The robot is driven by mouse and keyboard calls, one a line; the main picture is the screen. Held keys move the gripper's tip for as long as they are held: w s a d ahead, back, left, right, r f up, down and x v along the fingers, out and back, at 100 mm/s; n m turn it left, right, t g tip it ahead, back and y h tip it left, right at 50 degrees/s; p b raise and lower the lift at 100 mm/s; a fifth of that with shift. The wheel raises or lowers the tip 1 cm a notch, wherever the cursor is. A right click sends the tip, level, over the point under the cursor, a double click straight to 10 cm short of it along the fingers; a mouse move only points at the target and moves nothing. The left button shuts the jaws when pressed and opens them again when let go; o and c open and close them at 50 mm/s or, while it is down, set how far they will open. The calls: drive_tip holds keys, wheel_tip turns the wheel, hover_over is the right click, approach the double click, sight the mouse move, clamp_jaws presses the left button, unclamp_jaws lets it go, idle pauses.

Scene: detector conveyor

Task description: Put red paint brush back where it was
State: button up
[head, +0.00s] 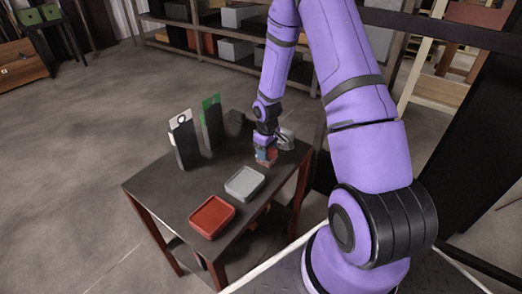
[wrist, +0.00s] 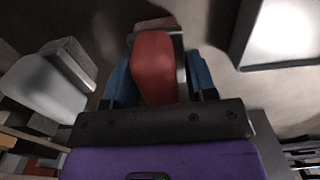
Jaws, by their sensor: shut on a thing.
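My gripper (head: 265,154) is low over the back right part of the dark table (head: 165,195), at the end of my purple arm. In the wrist view its blue fingers (wrist: 159,78) are shut on a red thing with a grey edge, which I take to be the red paint brush (wrist: 154,62). In the head view the brush (head: 270,153) shows only as a small red patch between the fingers. Whether its lower end touches the table is hard to tell.
A grey tray (head: 233,193) and a red tray (head: 210,232) sit at the table's front. Two dark upright stands, one with a white card (head: 181,122) and one with a green card (head: 210,101), are at the left. A grey object (head: 286,139) is close right of my gripper.

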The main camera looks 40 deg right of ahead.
drive_tip(key=shift+f, duration=0.15)
drive_tip(key=shift+c, duration=0.3)
drive_tip(key=o, duration=0.9)
